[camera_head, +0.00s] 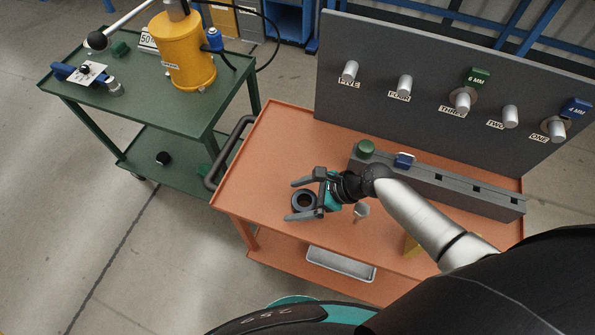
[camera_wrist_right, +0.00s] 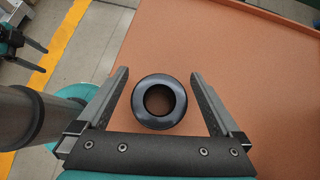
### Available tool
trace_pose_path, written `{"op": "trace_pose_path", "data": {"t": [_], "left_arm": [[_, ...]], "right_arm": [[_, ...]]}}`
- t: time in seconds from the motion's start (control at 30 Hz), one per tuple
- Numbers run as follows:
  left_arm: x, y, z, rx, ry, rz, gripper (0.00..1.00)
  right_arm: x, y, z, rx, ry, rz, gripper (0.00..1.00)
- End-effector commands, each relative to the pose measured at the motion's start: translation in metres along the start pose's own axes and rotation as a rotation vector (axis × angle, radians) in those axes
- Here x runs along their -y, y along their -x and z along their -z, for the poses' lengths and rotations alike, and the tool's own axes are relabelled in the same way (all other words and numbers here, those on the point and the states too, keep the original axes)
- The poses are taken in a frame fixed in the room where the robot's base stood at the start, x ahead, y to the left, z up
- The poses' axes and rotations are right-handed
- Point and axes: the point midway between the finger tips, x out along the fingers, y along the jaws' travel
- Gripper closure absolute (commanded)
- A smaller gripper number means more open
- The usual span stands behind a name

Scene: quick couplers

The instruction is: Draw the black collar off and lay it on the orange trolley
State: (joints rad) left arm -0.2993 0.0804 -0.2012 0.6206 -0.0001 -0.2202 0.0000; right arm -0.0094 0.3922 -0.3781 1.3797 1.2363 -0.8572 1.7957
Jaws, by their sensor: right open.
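The black collar (camera_head: 304,201), a thick dark ring with a round hole, appears to lie flat on the orange trolley (camera_head: 262,150), left of the grey rail. My right gripper (camera_head: 291,200) is open around it, one finger on each side. In the right wrist view the collar (camera_wrist_right: 159,101) sits between the open fingers of the right gripper (camera_wrist_right: 160,72), with a visible gap to each finger. My left gripper (camera_wrist_right: 46,60) shows only at the left edge of the right wrist view, with its fingers apart and empty.
A grey panel (camera_head: 335,85) with several labelled pegs stands behind the trolley. A green trolley (camera_head: 135,98) carries a yellow cylinder (camera_head: 185,55). The orange top's left part is clear.

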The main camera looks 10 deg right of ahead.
Motion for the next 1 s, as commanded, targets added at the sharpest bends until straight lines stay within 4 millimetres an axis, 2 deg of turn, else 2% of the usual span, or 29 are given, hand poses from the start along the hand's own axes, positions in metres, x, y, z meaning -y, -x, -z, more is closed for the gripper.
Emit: {"op": "trace_pose_path", "data": {"t": [0.2, 0.6, 0.8, 1.0], "left_arm": [[0.0, 0.027, 0.002, 0.0, 0.001, 0.0, 0.25], [0.001, 0.06, 0.005, 0.001, 0.002, 0.0, 0.25], [0.001, 0.068, 0.006, 0.001, 0.002, 0.0, 0.25], [0.001, 0.07, 0.006, 0.001, 0.002, 0.0, 0.25]], "right_arm": [[0.001, 0.036, -0.038, 0.0, 0.005, 0.003, 0.0], [0.001, 0.1, -0.108, 0.001, 0.004, 0.002, 0.0], [0.001, 0.121, -0.13, 0.0, 0.003, 0.003, 0.0], [0.001, 0.128, -0.137, 0.0, 0.001, 0.002, 0.0]]}}
